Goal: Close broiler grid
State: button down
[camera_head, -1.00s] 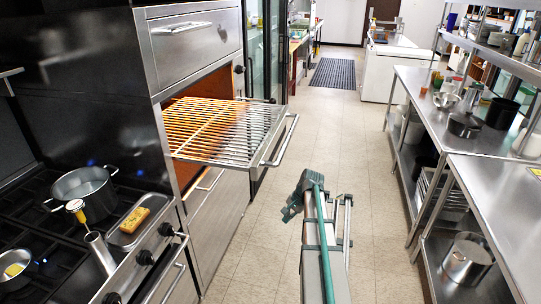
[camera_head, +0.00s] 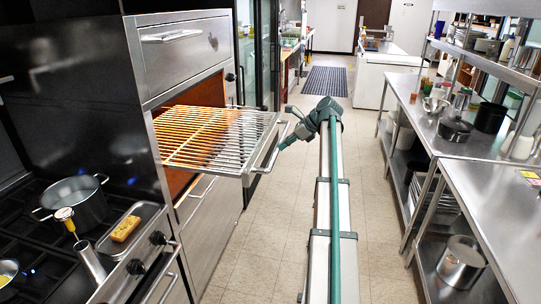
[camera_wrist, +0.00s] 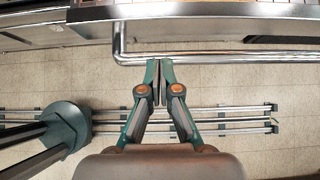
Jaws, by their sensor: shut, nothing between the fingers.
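The broiler grid (camera_head: 203,139), a wire rack with a bar handle (camera_head: 272,147) at its front, is slid out of the orange-lit broiler opening (camera_head: 205,95) at the left of the head view. My gripper (camera_head: 283,146) is just to the right of the handle, on the aisle side. In the wrist view my gripper (camera_wrist: 157,75) has its fingertips together and empty. They point at the handle bar (camera_wrist: 210,58), very near it; I cannot tell whether they touch.
A stove with a pot (camera_head: 75,203) and a small tray (camera_head: 133,229) stands at the left front. Steel shelving (camera_head: 490,190) with pots lines the right side. The tiled aisle between is clear except for my arm. A dark mat (camera_head: 325,80) lies farther back.

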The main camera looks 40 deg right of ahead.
aim_at(260, 163)
jog(key=p+x, duration=0.2)
jog(key=x, duration=0.7)
jog(key=shift+w+a+f, duration=0.15)
jog(key=shift+w+f, duration=0.05)
jog(key=shift+f, duration=0.15)
